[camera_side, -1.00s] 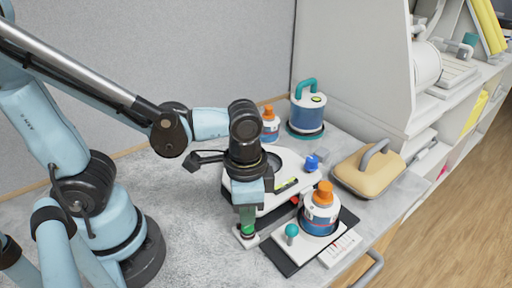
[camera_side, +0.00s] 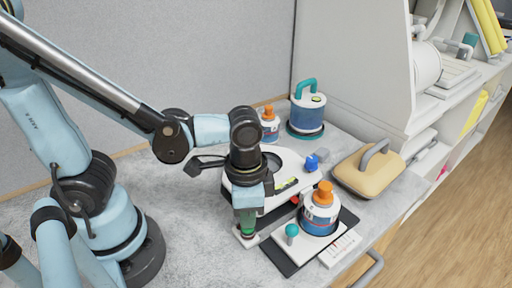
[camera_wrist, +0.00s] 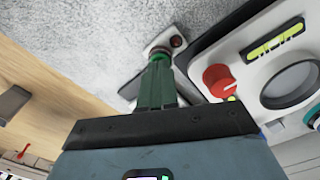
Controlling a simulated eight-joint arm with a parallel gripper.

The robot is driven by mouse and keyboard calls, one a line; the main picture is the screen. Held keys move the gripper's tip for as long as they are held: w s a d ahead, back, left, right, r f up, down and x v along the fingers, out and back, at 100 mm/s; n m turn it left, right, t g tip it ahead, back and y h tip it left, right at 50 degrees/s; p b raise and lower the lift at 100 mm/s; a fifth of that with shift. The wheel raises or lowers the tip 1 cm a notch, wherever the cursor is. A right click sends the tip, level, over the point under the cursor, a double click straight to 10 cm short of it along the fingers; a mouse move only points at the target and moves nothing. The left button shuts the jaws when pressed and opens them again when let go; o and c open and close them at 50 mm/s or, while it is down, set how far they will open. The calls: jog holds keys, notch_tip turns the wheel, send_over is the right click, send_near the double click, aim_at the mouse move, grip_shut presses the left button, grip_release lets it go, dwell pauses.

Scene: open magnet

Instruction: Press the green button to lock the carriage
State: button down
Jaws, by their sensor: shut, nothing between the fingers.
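The green button (camera_side: 247,235) sits on a small white box (camera_side: 245,242) at the front of the bench. My gripper (camera_side: 247,229) points straight down with its green fingers shut and empty, right over the button. In the wrist view the fingertips (camera_wrist: 160,62) cover part of the green button (camera_wrist: 160,51). They look to be at its top, but I cannot tell whether it is pressed in. A dark red round lamp (camera_wrist: 177,41) is beside it on the same box. A white carriage (camera_side: 287,244) with a teal knob and an orange-capped bottle sits on a black plate.
The white magnet housing (camera_side: 290,164) with a blue knob stands close behind my gripper; its red knob (camera_wrist: 218,79) shows in the wrist view. A tan case (camera_side: 366,174) and a teal-handled canister (camera_side: 306,108) stand further back. The bench left of the box is clear.

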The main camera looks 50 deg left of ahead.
jog(key=shift+f, duration=0.5)
jog(key=shift+r, duration=3.55)
jog(key=w+a+r+n+t, duration=0.2)
jog(key=w+a+n+t, duration=0.4)
jog(key=a, duration=0.4)
jog(key=shift+w+a+r+t, duration=0.2)
jog(key=shift+w+a+t, duration=0.1)
jog(key=shift+t, duration=0.3)
